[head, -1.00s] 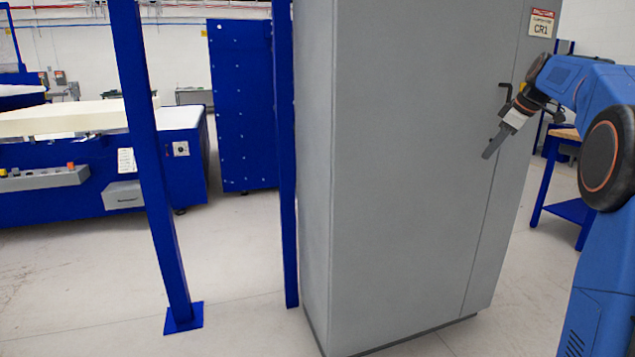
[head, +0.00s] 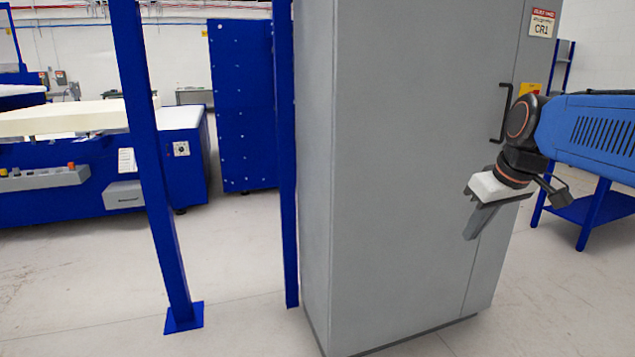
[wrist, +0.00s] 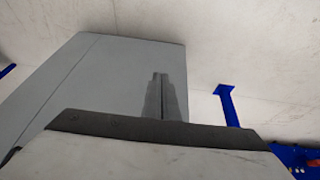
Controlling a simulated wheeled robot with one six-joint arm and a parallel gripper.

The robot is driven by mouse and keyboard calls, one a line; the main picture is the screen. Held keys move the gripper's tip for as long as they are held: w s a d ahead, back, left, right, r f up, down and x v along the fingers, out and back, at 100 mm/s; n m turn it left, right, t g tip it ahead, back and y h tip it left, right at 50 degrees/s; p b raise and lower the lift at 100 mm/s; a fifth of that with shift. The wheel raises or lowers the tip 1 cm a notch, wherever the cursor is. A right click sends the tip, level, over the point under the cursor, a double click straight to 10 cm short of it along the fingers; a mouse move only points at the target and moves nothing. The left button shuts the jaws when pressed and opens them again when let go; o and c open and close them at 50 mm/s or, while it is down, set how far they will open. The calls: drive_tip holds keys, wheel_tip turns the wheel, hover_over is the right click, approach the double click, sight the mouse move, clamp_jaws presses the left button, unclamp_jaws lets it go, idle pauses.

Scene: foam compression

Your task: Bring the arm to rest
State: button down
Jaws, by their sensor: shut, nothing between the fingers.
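My gripper (head: 470,234) is in front of the lower right part of the grey cabinet (head: 400,170) in the head view, pointing down and slightly left. My blue arm reaches in from the right edge. The gripper's fingers are together and empty. In the wrist view my gripper (wrist: 161,78) shows as two dark fingers side by side, with the grey cabinet (wrist: 90,75) behind them. I cannot tell the exact gap between the fingers and the cabinet.
The cabinet has a black handle (head: 504,112) close to my wrist. A blue post (head: 158,170) stands left of it. A blue table (head: 585,208) is behind my arm at the right. A blue machine (head: 70,190) stands far left. Floor between post and machine is clear.

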drive_tip(key=s+a+f+m, duration=0.1)
drive_tip(key=s+f, duration=0.7)
drive_tip(key=s, duration=0.1)
drive_tip(key=s+a+f+m, duration=0.2)
drive_tip(key=s+f, duration=0.6)
drive_tip(key=s, duration=0.2)
drive_tip(key=shift+s+a+f+h, duration=0.25)
drive_tip(key=shift+s+a+h, duration=0.05)
drive_tip(key=shift+h, duration=0.1)
